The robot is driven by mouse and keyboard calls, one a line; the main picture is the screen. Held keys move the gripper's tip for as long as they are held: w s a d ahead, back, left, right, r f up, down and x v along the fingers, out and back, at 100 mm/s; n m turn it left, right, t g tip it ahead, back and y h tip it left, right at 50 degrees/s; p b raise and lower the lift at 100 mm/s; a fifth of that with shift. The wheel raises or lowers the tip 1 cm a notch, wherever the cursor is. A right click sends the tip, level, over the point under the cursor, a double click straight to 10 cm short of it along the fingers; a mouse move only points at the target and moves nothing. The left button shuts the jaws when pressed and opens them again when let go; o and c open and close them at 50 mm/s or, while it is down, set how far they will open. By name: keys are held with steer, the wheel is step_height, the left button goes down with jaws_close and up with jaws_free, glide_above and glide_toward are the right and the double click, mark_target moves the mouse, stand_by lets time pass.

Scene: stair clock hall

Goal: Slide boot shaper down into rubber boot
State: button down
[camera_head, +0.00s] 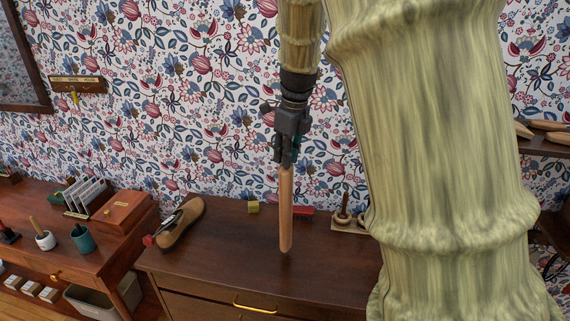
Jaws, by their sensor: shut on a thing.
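The boot shaper (286,212) is a long, smooth, tan piece with a rounded lower end. It hangs upright, point down, from my gripper (286,157). My gripper is shut on its upper end, and the fingers hide the top. The shaper's lower end appears over the dark wooden chest (215,262); I cannot tell how far above the top it is. I see no rubber boot; part of the right side is hidden by my own arm.
A lower desk (105,243) with cups and a box (123,209) is left. The chest's front middle is clear.

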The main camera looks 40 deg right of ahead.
steer(key=w+d+f+b, duration=0.2)
steer(key=w+f+b, duration=0.1)
steer(key=f+b, duration=0.1)
steer(key=shift+w+d+b, duration=0.35)
steer(key=shift+d+b, duration=0.05)
steer(key=shift+b, duration=0.1)
steer(key=shift+r, duration=0.1)
stand_by(0.3)
steer(key=c, duration=1.4)
jaws_free()
steer(key=shift+f, duration=0.2)
steer(key=shift+c, duration=0.2)
steer(key=shift+o, duration=0.4)
steer(key=shift+r, duration=0.15)
